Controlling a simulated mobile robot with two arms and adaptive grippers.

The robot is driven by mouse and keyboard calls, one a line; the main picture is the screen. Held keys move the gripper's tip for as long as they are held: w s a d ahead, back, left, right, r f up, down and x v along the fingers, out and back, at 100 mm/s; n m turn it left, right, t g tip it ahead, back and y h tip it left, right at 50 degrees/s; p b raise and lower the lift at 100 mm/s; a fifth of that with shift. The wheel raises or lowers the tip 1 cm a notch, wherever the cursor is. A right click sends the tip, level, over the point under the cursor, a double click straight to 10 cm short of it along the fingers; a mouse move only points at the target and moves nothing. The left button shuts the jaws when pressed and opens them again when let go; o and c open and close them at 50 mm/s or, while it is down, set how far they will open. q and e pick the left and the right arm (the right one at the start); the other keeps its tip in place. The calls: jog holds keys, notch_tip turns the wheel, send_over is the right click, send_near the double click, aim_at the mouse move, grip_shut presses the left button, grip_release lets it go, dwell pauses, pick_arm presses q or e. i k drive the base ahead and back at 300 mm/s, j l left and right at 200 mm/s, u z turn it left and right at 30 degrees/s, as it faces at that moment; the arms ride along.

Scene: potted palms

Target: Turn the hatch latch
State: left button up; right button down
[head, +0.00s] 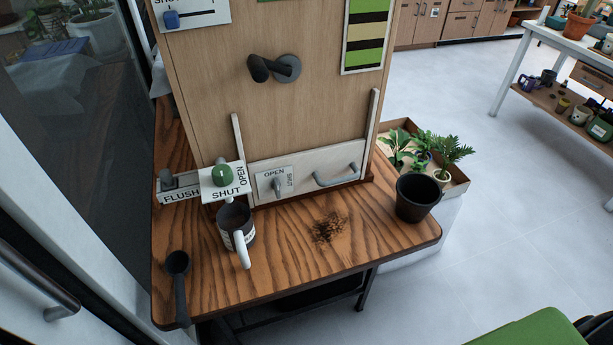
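The hatch latch (277,186) is a small grey lever on a pale plate low on the wooden board. The plate reads OPEN along its top and SHUT down its right side. The lever looks roughly upright, below the word OPEN. The plate sits on the white hatch panel (312,165), which has a grey bar handle (338,177) to the right. The panel is down at the tabletop between two upright white rails. Neither of my grippers is in view.
A mug (236,226), a dark scoop (178,275), spilled soil (328,229) and a black pot (417,198) are on the wooden table (290,265). A dark lever handle (273,68) is higher on the board.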

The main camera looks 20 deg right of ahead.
aim_at(276, 185)
jog(key=i+z, duration=0.2)
jog(key=z, duration=0.15)
jog(key=i+j+z, duration=0.15)
jog(key=z, duration=0.2)
jog(key=i+j+z, duration=0.15)
jog(key=z, duration=0.2)
